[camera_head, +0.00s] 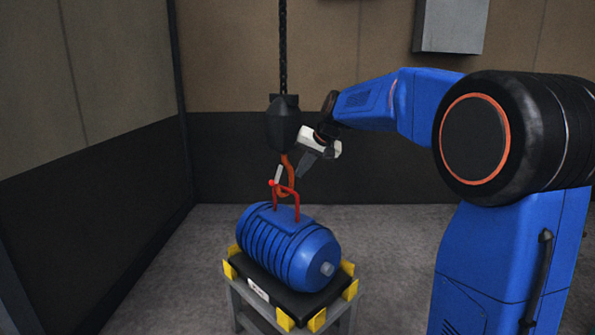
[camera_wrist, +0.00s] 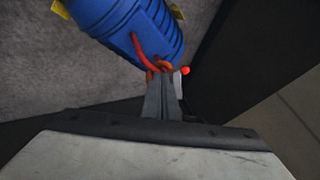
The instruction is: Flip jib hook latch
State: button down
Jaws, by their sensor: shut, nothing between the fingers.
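The orange jib hook (camera_head: 291,163) hangs from a black hook block (camera_head: 284,122). Its pale latch (camera_head: 278,173) has a red ball tip (camera_head: 271,183). The hook's lower bend overlaps the red lifting handle (camera_head: 298,206) of the blue ribbed casting (camera_head: 272,243); I cannot tell whether it passes under the handle bar. My gripper (camera_head: 300,172) is shut and empty, just right of the hook. In the wrist view, my fingertips (camera_wrist: 161,76) are together beside the hook (camera_wrist: 163,66), and the latch's red ball (camera_wrist: 185,71) shows just to their right. Contact is unclear.
The casting rests on a black-topped stand with yellow corner blocks (camera_head: 317,319). A black chain (camera_head: 283,50) runs up from the hook block. A grey box (camera_head: 451,25) is on the back wall. Floor (camera_head: 200,240) left of the stand is clear.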

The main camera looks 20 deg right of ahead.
jog(key=w+a+f, duration=0.5)
jog(key=w, duration=0.1)
jog(key=shift+a+f, duration=0.15)
jog(key=shift+f, duration=0.1)
jog(key=shift+w, duration=0.1)
jog(key=shift+a+r+g+y, duration=0.15)
jog(key=shift+r+g+y, duration=0.15)
jog(key=shift+y, duration=0.2)
dwell(0.5)
jog(key=shift+s+a+r+m+g+y, duration=0.15)
jog(key=shift+a+r+m+g+y, duration=0.15)
jog(key=shift+r+y, duration=0.35)
jog(key=shift+s+a+r+m+g+y, duration=0.1)
jog(key=shift+r+m+g+y, duration=0.2)
jog(key=shift+r+y, duration=0.3)
jog(key=shift+s+a+r+m+g+y, duration=0.2)
jog(key=shift+r+m+y, duration=0.2)
jog(key=shift+r+y, duration=0.2)
jog(key=shift+w, duration=0.1)
dwell(0.6)
